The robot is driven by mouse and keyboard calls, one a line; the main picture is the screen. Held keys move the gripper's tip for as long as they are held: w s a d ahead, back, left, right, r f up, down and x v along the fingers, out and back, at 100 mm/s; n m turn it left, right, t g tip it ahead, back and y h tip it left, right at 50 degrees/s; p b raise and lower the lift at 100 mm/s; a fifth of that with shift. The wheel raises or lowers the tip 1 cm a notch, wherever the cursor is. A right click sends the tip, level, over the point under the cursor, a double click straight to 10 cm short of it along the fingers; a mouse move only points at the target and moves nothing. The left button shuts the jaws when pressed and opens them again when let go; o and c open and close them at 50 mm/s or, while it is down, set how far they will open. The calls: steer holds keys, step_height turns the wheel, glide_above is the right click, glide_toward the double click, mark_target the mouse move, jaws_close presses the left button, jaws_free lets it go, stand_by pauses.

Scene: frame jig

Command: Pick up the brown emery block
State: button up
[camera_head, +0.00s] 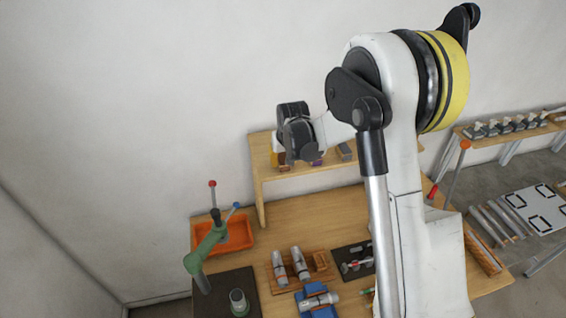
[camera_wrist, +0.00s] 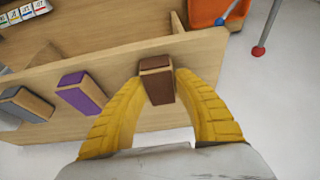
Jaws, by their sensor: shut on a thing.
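The brown emery block (camera_wrist: 158,84) is between the yellow fingers of my gripper (camera_wrist: 158,85) in the wrist view. The fingers touch it on both sides. The block is over or on the wooden shelf (camera_wrist: 128,72); I cannot tell whether it touches the shelf.
A purple-topped block (camera_wrist: 82,93) and a grey-topped block (camera_wrist: 28,104) lie on the shelf left of the brown one in the wrist view. An orange tray (camera_head: 238,236) and a green lever press (camera_head: 205,250) stand on the bench below. Wall is close behind the shelf.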

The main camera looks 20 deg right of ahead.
steer(key=shift+r, duration=0.1)
steer(key=shift+r, duration=0.25)
steer(key=r, duration=0.1)
steer(key=r+b, duration=0.1)
steer(key=d+r+b, duration=0.1)
steer(key=shift+s+r, duration=0.25)
steer(key=shift+r, duration=0.15)
steer(key=s+d+r+b, duration=0.2)
steer(key=s+d+r, duration=0.2)
steer(key=d, duration=0.5)
step_height(320, 180, up, 2)
steer(key=shift+s+d+r, duration=0.15)
steer(key=shift+d+r, duration=0.1)
steer(key=shift+d, duration=0.1)
steer(key=o, duration=0.6)
steer(key=shift+f, duration=0.1)
steer(key=c, duration=0.7)
